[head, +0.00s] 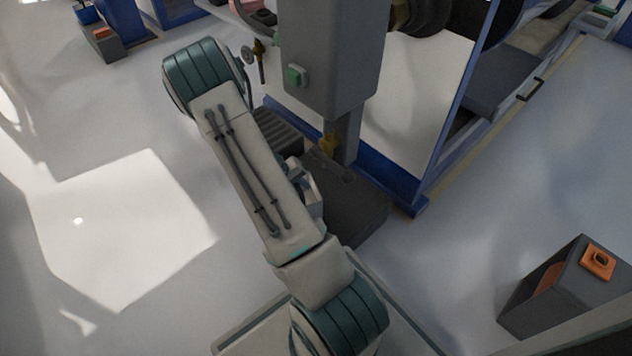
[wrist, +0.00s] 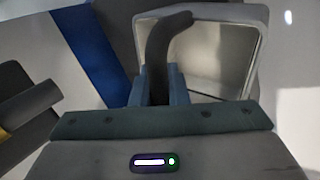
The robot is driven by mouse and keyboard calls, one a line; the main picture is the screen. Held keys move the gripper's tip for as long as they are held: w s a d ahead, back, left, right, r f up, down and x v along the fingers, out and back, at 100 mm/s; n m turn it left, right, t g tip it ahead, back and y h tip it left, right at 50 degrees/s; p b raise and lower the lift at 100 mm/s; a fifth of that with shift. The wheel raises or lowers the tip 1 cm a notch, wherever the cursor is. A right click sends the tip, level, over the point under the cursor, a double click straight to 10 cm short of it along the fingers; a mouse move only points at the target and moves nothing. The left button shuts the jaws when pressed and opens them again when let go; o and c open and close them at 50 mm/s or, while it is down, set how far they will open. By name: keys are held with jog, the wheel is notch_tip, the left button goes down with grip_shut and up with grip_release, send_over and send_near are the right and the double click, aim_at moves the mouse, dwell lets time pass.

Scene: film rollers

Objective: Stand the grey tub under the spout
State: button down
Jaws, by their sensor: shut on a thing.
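In the wrist view my gripper (wrist: 158,78) is shut on the dark curved handle (wrist: 160,45) of the grey tub (wrist: 257,45). The tub is roughly square with a pale rim, and my fingers cover part of its near side. In the head view my arm hides most of the gripper and tub; a small pale piece shows beside the arm, and I cannot tell which it belongs to. Another brass fitting (head: 259,58) hangs left of the grey cabinet.
The grey cabinet (head: 330,60) with a green button stands over the dark block. A blue-framed machine (head: 410,195) lies behind and to the right. A dark box (head: 555,295) with an orange top stands at the right. The pale floor (head: 110,220) at left is clear.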

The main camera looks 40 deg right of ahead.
jog(key=d, duration=0.1)
jog(key=s+d, duration=0.1)
jog(key=d, duration=0.2)
jog(key=shift+s+d+f, duration=0.25)
jog(key=shift+d, duration=0.15)
jog(key=shift+f, duration=0.25)
jog(key=c, duration=1.4)
grip_release()
jog(key=p+v, duration=0.5)
jog(key=v, duration=0.7)
jog(key=shift+s+a+r, duration=0.1)
jog(key=shift+r, duration=0.15)
